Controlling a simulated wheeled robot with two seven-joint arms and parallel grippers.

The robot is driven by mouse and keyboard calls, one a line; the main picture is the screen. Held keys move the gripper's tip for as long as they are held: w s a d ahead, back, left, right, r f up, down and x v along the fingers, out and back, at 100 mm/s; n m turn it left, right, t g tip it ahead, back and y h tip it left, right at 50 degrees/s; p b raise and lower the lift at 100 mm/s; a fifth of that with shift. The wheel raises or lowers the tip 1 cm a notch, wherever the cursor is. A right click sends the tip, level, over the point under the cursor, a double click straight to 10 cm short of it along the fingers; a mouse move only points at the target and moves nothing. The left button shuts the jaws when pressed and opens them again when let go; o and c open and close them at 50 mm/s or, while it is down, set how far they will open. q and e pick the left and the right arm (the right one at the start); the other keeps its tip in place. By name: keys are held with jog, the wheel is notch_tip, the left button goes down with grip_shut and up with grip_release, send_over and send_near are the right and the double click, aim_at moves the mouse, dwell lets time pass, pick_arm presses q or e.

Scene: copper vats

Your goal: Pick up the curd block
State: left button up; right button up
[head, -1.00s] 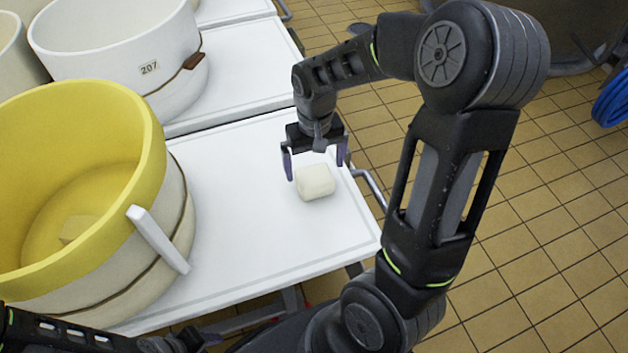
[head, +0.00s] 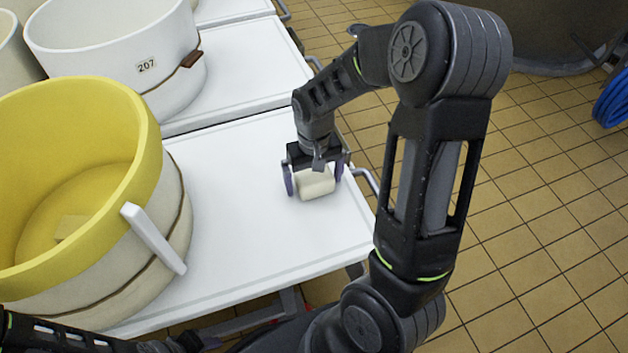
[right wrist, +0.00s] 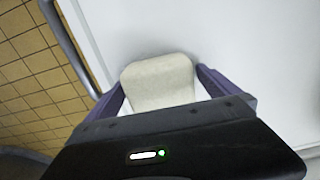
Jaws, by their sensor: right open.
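The curd block (head: 316,184) is a pale cream block lying on the white table top (head: 250,235), near its right edge. My right gripper (head: 316,182) is low over it and open, with one purple finger on either side of the block. In the right wrist view the block (right wrist: 158,80) shows between the two fingers (right wrist: 158,92), with a narrow gap visible on the right; its near part is hidden by the gripper body. My left arm shows at the lower left, but its fingers cannot be made out.
A large yellow-lined vat (head: 150,130) with a white handle (head: 152,238) stands on the table's left side, with a small pale piece (head: 70,228) inside. A white tub marked 207 (head: 120,60) stands behind. A metal rail (head: 366,180) runs along the table's right edge.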

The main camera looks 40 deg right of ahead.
aim_at(314, 174)
jog(key=shift+c, duration=0.2)
dwell(0.3)
jog(key=c, duration=1.8)
jog(key=shift+o, duration=0.2)
jog(key=shift+r, duration=0.15)
notch_tip(314, 174, up, 10)
jog(key=p, duration=0.2)
jog(key=shift+p, duration=0.3)
